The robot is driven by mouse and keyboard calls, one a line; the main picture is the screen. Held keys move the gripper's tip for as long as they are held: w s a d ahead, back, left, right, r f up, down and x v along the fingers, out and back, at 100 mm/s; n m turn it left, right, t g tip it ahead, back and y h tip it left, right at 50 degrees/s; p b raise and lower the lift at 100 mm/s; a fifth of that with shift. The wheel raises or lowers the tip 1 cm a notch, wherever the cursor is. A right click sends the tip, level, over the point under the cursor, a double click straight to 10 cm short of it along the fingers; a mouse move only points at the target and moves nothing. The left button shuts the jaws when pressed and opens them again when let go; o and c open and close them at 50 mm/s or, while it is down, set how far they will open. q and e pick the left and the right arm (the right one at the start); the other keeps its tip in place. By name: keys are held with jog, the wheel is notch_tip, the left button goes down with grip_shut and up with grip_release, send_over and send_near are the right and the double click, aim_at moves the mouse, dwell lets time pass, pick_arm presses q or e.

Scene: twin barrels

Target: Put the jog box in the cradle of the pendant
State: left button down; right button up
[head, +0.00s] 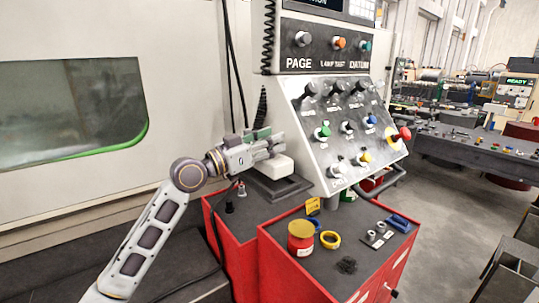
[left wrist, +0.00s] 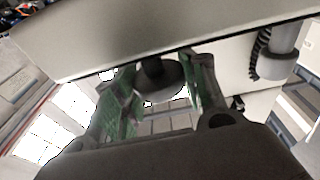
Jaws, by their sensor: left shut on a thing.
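The jog box, a pale rounded block (head: 276,168), is at the tips of my left gripper (head: 268,144), beside the lower left side of the pendant (head: 345,130). My left gripper comes in from the left and is shut on it. In the left wrist view a dark rounded part (left wrist: 160,78) shows between the green-padded fingers. A dark grey tray-like cradle (head: 300,184) lies just under the jog box. I cannot tell whether the two touch. The fingers partly hide the box's top. My right gripper is not in view.
A coiled cable (head: 268,40) hangs left of the pendant. A machine wall with a green-edged window (head: 75,110) stands at left.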

pick_arm(q)
jog(key=shift+f, duration=1.75)
jog(key=c, duration=0.8)
grip_release()
jog(key=shift+s+f, duration=0.1)
jog(key=shift+a, duration=0.15)
